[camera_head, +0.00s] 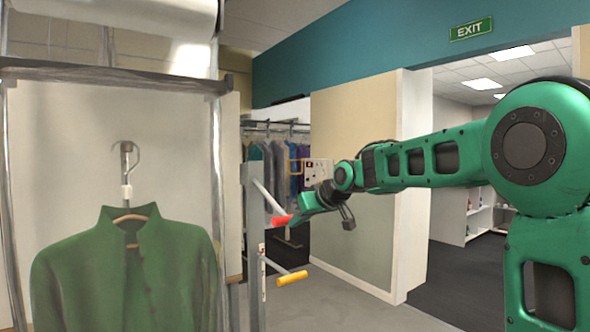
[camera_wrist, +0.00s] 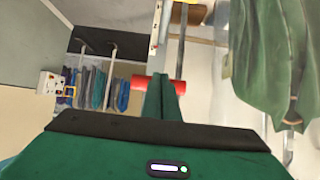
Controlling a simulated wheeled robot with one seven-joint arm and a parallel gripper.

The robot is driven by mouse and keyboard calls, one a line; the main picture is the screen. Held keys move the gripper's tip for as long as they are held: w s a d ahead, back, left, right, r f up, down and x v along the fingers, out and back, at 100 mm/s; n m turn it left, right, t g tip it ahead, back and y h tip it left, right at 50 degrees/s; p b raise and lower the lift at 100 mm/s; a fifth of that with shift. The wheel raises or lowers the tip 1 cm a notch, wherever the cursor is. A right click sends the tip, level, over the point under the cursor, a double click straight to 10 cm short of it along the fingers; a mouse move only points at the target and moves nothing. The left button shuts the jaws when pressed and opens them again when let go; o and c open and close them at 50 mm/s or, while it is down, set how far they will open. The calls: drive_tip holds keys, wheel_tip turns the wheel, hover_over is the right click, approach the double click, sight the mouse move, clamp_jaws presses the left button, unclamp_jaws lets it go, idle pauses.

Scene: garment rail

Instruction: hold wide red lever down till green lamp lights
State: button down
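The wide red lever (camera_head: 281,221) is a red grip on a light arm from a grey post (camera_head: 256,240), in the head view. My gripper (camera_head: 298,213) is at the red grip, pointing left. In the wrist view, the red lever (camera_wrist: 180,87) shows on both sides of my green fingers (camera_wrist: 162,88), which hide its middle. The fingers look closed together, with no clear gap; whether they touch the lever is not clear. No lit green lamp can be made out.
A yellow-handled lever (camera_head: 292,278) sits lower on the post. A white box with small red and dark spots (camera_head: 319,171) is on the wall behind. A green jacket (camera_head: 125,265) hangs at left. More clothes hang on a back rail (camera_head: 275,126). A doorway opens right.

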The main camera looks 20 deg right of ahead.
drive_tip(key=shift+w+a, duration=0.1)
drive_tip(key=shift+a, duration=0.1)
drive_tip(key=s+f+v, duration=0.1)
drive_tip(key=f+v, duration=0.1)
drive_tip(key=v, duration=1.1)
drive_tip(key=shift+s+d+f, duration=0.2)
drive_tip(key=shift+d, duration=0.2)
